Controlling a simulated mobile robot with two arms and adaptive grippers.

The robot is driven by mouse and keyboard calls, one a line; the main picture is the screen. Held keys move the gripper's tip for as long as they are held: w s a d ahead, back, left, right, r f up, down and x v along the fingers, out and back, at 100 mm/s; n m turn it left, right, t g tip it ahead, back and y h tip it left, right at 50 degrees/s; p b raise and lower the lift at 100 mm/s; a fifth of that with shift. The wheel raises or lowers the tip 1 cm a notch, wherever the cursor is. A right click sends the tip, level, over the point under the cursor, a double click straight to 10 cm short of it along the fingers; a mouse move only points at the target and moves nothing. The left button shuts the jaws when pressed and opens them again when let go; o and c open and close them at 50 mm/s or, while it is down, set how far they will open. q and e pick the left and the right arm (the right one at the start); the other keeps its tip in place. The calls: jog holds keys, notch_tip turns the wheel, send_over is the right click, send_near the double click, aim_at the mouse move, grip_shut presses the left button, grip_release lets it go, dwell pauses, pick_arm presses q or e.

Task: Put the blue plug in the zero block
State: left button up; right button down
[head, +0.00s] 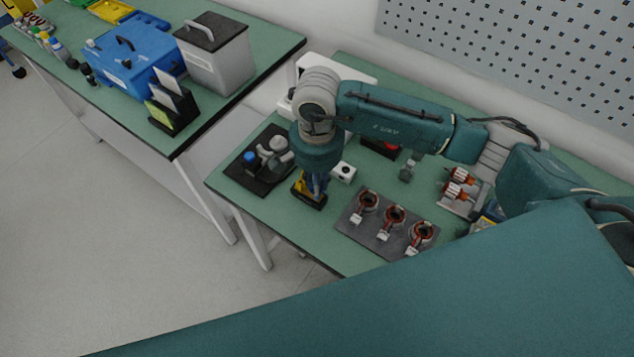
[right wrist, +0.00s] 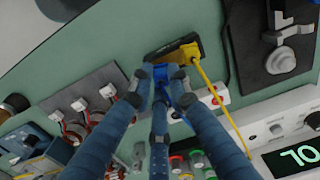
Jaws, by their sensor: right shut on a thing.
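A yellow plug (right wrist: 187,54) with a yellow cable sits at this block. I cannot tell which block is the zero block, or whether the blue plug touches the black one. My left gripper is not in view.
A white block with a dark hole (head: 344,172) stands right of the gripper. A grey plate (head: 352,226) with three copper-wound stators lies in front. A black board (head: 255,181) with a grey fixture is at left. A digital-display instrument (right wrist: 290,160) shows in the wrist view.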

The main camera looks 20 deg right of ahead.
jog(key=shift+f+b, duration=0.55)
jog(key=shift+b, duration=0.65)
dwell(0.9)
jog(key=shift+f+b, duration=0.15)
jog(key=shift+b, duration=0.3)
jog(key=shift+f, duration=0.1)
jog(key=shift+f+b, duration=0.25)
jog(key=shift+b, duration=0.4)
jog(key=c, duration=1.6)
grip_release()
jog(key=shift+o, duration=0.2)
